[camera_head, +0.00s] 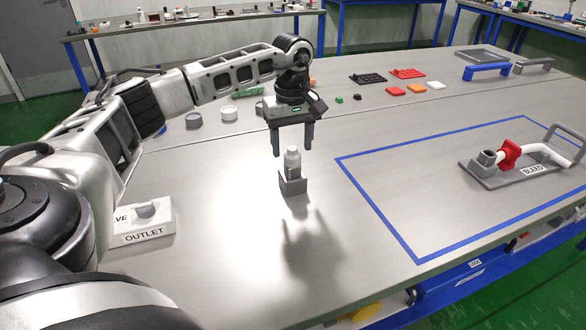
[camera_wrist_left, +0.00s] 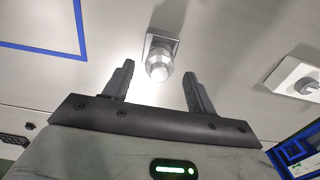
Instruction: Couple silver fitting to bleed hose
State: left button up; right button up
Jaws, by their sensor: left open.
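The silver fitting (camera_head: 292,160) stands upright in a small grey block holder (camera_head: 293,184) near the middle of the table. My left gripper (camera_head: 292,153) is open and points down over it. In the left wrist view the fitting (camera_wrist_left: 158,70) shows between and beyond the two open fingers (camera_wrist_left: 157,84), with no contact that I can make out. The bleed hose (camera_head: 545,152) is a white hose with a red part (camera_head: 509,154), on a grey base marked BLEED (camera_head: 488,178) at the right. My right gripper is not in view.
A blue taped rectangle (camera_head: 385,213) marks the right of the table. A white OUTLET block with a knob (camera_head: 145,222) stands at the left. Grey round parts, coloured blocks and blue and grey handles lie toward the back. The table front is clear.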

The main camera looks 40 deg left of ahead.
aim_at(292, 147)
pick_arm(q)
notch_tip(292, 147, down, 2)
jog(key=shift+f+b, duration=0.25)
jog(key=shift+b, duration=0.2)
jog(key=shift+f, duration=0.15)
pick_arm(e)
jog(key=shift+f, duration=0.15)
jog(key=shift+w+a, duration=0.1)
pick_arm(q)
jog(key=shift+p, duration=0.35)
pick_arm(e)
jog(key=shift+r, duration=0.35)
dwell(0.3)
pick_arm(q)
grip_shut()
jog(key=shift+r+p, duration=2.55)
jog(key=shift+r, duration=0.55)
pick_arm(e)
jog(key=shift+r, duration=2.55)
